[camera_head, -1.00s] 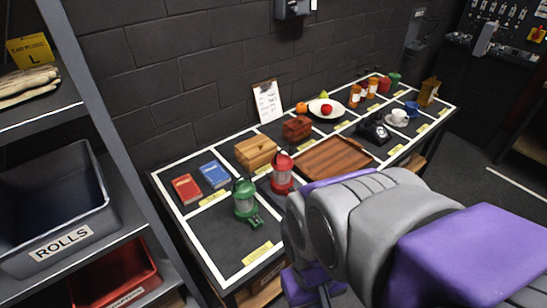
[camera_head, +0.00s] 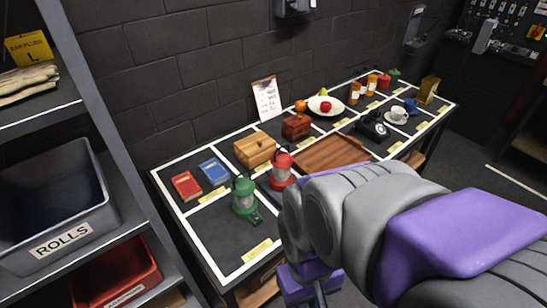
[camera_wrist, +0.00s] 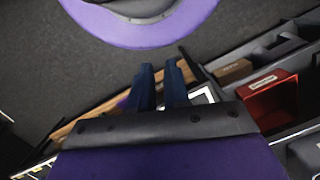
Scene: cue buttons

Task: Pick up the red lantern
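The red lantern (camera_head: 281,173) stands upright on the dark table in the head view, near the wooden tray. Its lower right side is close to my arm in the picture. A green lantern (camera_head: 244,199) stands in front and to the left of it. My gripper (camera_wrist: 160,66) shows in the wrist view as two dark blue fingers with a narrow gap between them and nothing held. It hangs low by the table's front edge, away from the red lantern. Neither lantern can be made out in the wrist view.
The table (camera_head: 222,243) is split by white lines. A wooden box (camera_head: 254,150), red book (camera_head: 186,186), blue book (camera_head: 214,172) and wooden tray (camera_head: 330,153) surround the lanterns. A shelf with a grey bin (camera_head: 60,215) stands at left. A brick wall is behind.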

